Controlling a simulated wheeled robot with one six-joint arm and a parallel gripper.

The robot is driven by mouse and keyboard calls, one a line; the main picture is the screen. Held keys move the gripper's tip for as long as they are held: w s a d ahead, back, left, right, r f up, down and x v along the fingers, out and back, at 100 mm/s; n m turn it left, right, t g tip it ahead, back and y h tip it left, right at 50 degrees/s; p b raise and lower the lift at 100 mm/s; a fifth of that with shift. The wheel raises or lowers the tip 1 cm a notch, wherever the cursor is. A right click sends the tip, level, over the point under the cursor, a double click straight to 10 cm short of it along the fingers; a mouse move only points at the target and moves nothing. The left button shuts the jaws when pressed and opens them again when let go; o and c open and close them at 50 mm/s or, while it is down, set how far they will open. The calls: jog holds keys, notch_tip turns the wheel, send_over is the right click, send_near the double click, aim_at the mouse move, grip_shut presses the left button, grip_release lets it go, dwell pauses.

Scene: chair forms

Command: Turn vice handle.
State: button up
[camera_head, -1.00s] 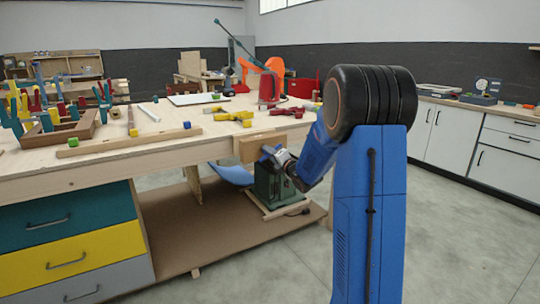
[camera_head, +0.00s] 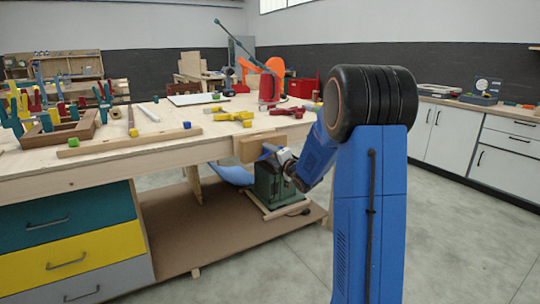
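The vice shows as a wooden jaw block (camera_head: 252,149) on the front edge of the workbench (camera_head: 190,150), near its right end. The vice handle itself is not clearly visible; my gripper and the block hide that spot. My gripper (camera_head: 270,151) is at the right front of the wooden jaw, close to it or touching; I cannot tell which. Its fingers are small and partly hidden, so their opening does not show. My blue arm reaches down to it from the right.
A green machine (camera_head: 272,188) stands on the lower shelf (camera_head: 215,235) just below my gripper. Clamps (camera_head: 234,116), small blocks and a wooden tray (camera_head: 60,134) lie on the bench top. Coloured drawers (camera_head: 80,255) are at left. The floor at right is clear.

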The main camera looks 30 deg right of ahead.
jog(key=s, duration=1.7)
jog(key=shift+s+d, duration=0.2)
jog(key=shift+d, duration=0.05)
